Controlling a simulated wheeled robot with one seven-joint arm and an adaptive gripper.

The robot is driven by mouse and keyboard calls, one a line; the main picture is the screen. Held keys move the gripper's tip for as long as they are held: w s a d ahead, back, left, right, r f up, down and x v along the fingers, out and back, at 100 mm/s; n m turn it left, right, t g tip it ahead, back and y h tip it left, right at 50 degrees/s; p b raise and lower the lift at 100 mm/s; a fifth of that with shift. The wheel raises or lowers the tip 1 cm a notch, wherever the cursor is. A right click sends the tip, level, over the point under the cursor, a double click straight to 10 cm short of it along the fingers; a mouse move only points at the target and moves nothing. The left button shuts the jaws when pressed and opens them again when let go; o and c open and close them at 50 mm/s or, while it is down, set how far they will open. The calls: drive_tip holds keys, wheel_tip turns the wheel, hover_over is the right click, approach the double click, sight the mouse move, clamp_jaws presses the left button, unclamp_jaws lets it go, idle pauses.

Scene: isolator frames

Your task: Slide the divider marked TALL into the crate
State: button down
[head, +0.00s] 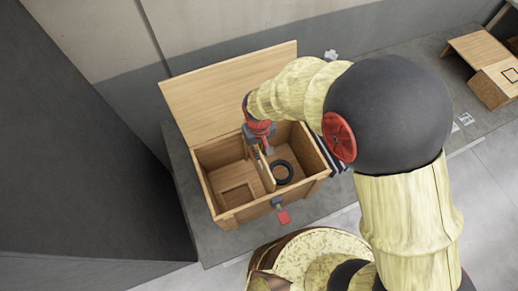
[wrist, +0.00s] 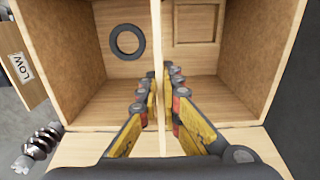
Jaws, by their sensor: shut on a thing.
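The open wooden crate (head: 213,207) stands on a grey bench with its lid (head: 225,90) raised behind it. My gripper (head: 262,146) reaches down into the crate, shut on a thin wooden divider (head: 266,178). In the wrist view my fingers (wrist: 160,80) lie on both faces of the divider (wrist: 156,30), seen edge-on. It stands upright, parting the crate's inside in two. The mark TALL does not show. I cannot tell whether its lower edge touches the crate floor. The fingers and arm hide its rear part.
A black ring (head: 283,172) lies in one compartment; a square wooden frame (head: 238,194) lies in the other. A red-ended latch (head: 283,214) is on the crate's front. A panel marked LOW (wrist: 20,68) and a coil-spring part (wrist: 38,142) are outside. Wooden boxes (head: 488,72) stand far right.

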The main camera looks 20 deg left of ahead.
sight(259, 164)
drive_tip(key=shift+f+b, duration=3.75)
drive_tip(key=shift+f, duration=2.15)
drive_tip(key=c, duration=1.9)
unclamp_jaws()
wheel_tip(259, 164, up, 12)
